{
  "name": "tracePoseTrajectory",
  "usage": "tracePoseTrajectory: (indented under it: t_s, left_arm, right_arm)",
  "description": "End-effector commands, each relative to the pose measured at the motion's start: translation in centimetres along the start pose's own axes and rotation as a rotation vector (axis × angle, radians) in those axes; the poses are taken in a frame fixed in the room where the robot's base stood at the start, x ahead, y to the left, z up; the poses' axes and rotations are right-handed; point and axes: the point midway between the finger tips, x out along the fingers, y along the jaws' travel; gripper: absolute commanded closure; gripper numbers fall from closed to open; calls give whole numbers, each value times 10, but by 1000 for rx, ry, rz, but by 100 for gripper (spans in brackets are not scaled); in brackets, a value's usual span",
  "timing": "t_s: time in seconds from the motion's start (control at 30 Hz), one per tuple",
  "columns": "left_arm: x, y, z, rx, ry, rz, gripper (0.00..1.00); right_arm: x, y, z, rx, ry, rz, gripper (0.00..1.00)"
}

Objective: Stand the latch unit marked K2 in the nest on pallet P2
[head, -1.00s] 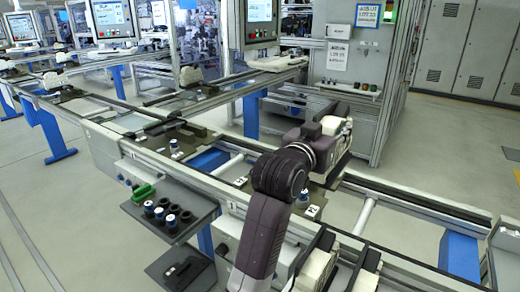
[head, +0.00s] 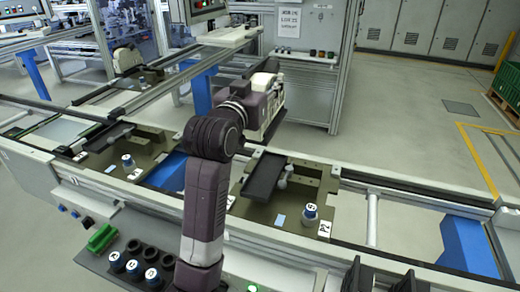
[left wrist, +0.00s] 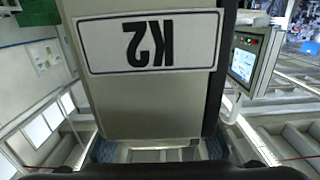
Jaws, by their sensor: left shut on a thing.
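The latch unit marked K2 (left wrist: 150,105) fills the middle of the left wrist view, a pale body between dark sides with its label upside down. My left gripper (head: 264,105) is shut on it and holds it in the air beyond pallet P2. The gripper and arm hide most of the unit in the head view. Pallet P2 (head: 258,212) is an olive plate on the line, its label at its right front corner. It bears a dark rectangular tray-like part (head: 265,176), a pale knob and a blue-topped cylinder (head: 310,211).
Another olive pallet (head: 95,163) lies to the left on the line, with a blue-topped cylinder (head: 128,161). A dark shelf at the front holds a green item (head: 102,238), black rings and blue-topped cylinders. A grey cabinet (head: 300,85) stands behind. Rails right of P2 are clear.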

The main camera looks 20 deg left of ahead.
Motion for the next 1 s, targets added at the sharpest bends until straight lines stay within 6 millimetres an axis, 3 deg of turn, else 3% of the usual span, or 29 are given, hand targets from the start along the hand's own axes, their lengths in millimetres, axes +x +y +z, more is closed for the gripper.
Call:
tracePoseTrajectory:
  t_s: [0.1,0.4,0.63,0.8,1.0]
  left_arm:
    - [0,0,35,-1,-7,0,100]
    - [0,-1,107,0,-2,-1,100]
    - [0,-1,128,0,2,-1,100]
    - [0,-1,155,2,-2,-1,100]
    - [0,-1,167,1,4,-1,100]
  right_arm:
    - [-3,5,8,-2,-11,5,100]
    - [-8,8,10,-3,-15,9,100]
    - [-9,0,3,1,-6,0,100]
    - [-11,-6,0,3,-3,-7,100]
    - [-11,-6,0,2,-2,-6,100]
